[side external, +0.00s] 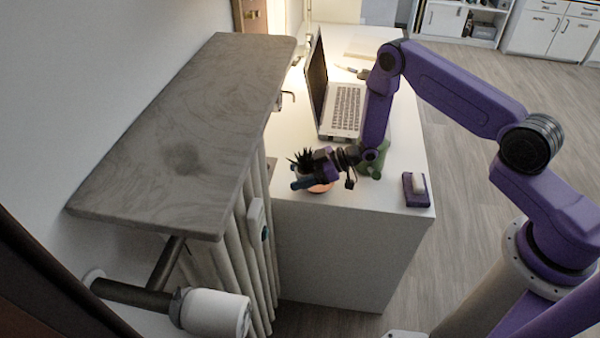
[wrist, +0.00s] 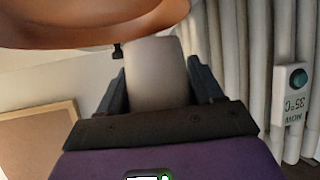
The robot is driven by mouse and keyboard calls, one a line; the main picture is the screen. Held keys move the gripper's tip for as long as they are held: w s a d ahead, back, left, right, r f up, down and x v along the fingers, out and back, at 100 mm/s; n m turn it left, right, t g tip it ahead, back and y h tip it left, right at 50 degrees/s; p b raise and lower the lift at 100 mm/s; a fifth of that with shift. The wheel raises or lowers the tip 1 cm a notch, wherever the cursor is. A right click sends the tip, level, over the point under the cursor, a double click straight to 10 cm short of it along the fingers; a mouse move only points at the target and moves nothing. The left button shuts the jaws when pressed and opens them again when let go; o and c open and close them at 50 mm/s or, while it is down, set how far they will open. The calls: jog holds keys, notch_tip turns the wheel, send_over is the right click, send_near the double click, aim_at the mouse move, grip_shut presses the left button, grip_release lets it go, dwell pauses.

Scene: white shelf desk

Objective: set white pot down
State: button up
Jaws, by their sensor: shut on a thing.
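The white pot (wrist: 157,72) shows in the wrist view as a pale block between the two dark fingers of my gripper (wrist: 157,85), which is shut on it. An orange-brown saucer (wrist: 90,25) spans the top of this upside-down view, at the pot's base. In the side view my gripper (side external: 309,172) is low at the near left part of the white desk (side external: 345,200). A dark spiky plant (side external: 303,158) sticks up there, and the saucer's orange edge (side external: 321,188) shows below. The fingers mostly hide the pot. I cannot tell whether pot and saucer touch each other or the desk.
An open laptop (side external: 340,105) stands farther back. A green object (side external: 372,160) is partly behind my arm. A purple holder with a white item (side external: 416,188) is near the right edge. A grey shelf (side external: 180,130) and a white radiator (side external: 240,240) border the left side.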

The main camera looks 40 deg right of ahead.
aim_at(312, 168)
jog(key=shift+f, duration=0.2)
jog(key=o, duration=1.2)
jog(key=shift+c, duration=0.2)
jog(key=shift+r, duration=0.6)
jog(key=v, duration=0.3)
jog(key=shift+d, duration=0.1)
notch_tip(312, 168, up, 6)
jog(key=shift+f, duration=0.1)
jog(key=shift+r, duration=0.6)
